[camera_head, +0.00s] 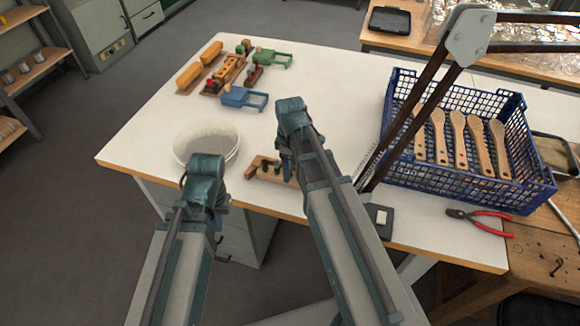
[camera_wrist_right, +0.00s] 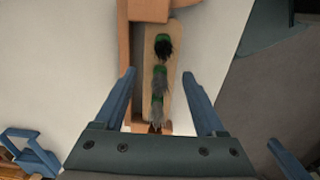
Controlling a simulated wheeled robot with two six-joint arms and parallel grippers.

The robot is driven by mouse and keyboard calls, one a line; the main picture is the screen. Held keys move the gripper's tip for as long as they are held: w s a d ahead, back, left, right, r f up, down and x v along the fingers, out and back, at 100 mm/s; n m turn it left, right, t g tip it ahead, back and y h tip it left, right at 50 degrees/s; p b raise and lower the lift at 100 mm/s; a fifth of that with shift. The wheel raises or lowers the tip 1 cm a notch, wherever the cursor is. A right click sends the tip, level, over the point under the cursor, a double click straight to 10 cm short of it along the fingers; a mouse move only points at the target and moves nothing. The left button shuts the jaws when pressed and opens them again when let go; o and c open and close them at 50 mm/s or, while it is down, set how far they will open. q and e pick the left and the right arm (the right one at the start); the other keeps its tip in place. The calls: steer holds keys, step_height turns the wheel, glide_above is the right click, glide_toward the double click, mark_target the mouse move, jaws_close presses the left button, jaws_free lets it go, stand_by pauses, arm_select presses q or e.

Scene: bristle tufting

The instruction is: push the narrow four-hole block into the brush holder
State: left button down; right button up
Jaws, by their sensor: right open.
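The narrow block (camera_wrist_right: 174,90) is a light wooden strip seen from above in the right wrist view. I cannot tell whether the block is fully seated. The holder also shows in the head view (camera_head: 256,163), partly behind my right arm. My right gripper (camera_wrist_right: 159,75) is open, its fingers either side of the block. My left gripper (camera_head: 203,178) is by the bowl, its fingers hidden.
A white bowl (camera_head: 200,135) stands left of the holder. A blue crate (camera_head: 450,178) with wooden brush handles stands at right, with red pliers (camera_head: 485,215) before it. A blue clamp (camera_head: 240,97) and a green clamp (camera_head: 270,58) lie farther back. The white table is clear between.

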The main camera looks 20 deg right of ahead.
steer(key=shift+f+b, duration=1.45)
steer(key=shift+f, duration=0.5)
steer(key=shift+c, duration=0.3)
jaws_close()
steer(key=shift+w, duration=0.1)
